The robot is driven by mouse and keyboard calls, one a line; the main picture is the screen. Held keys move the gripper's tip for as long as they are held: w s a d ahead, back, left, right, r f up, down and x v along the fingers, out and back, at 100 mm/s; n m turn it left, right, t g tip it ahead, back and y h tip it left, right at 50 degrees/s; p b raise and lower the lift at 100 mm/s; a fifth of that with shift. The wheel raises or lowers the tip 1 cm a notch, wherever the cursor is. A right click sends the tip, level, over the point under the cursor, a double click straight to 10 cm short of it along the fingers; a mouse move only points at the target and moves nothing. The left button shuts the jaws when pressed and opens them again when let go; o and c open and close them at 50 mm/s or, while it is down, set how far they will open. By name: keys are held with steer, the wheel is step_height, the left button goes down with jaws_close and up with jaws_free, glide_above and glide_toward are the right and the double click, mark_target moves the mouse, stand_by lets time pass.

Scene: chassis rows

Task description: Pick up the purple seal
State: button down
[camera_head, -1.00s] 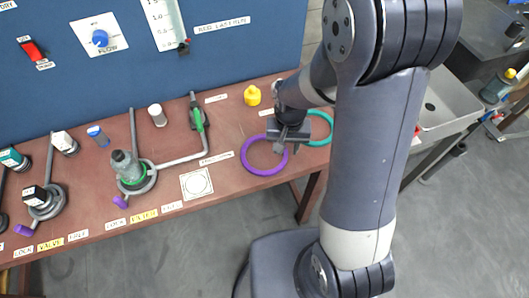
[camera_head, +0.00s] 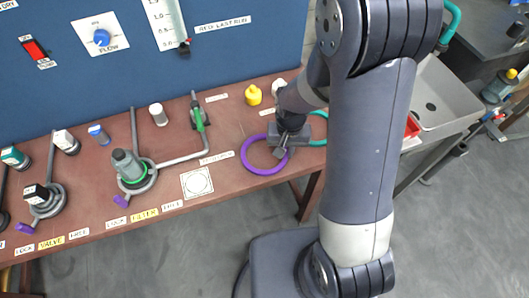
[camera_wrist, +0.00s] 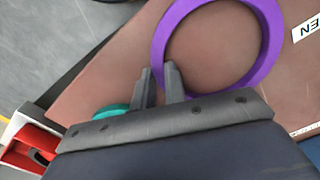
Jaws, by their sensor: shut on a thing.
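The purple seal (camera_head: 247,163) is a flat ring near the front edge of the brown bench, to the right of the white square plate. My gripper (camera_head: 281,152) is at its right side, pointing down and hiding part of the rim. In the wrist view the fingers (camera_wrist: 160,78) straddle the rim of the purple seal (camera_wrist: 262,60) and are shut on it. The ring appears to lie flat; I cannot tell whether it is off the bench.
A teal ring (camera_head: 318,141) lies just right of my gripper, mostly hidden. A yellow part (camera_head: 253,94) and a white cap (camera_head: 278,88) stand behind. A green-handled pipe (camera_head: 199,120) and a filter housing (camera_head: 127,167) stand to the left.

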steer(key=shift+r, duration=0.1)
step_height(320, 180, up, 10)
stand_by(0.7)
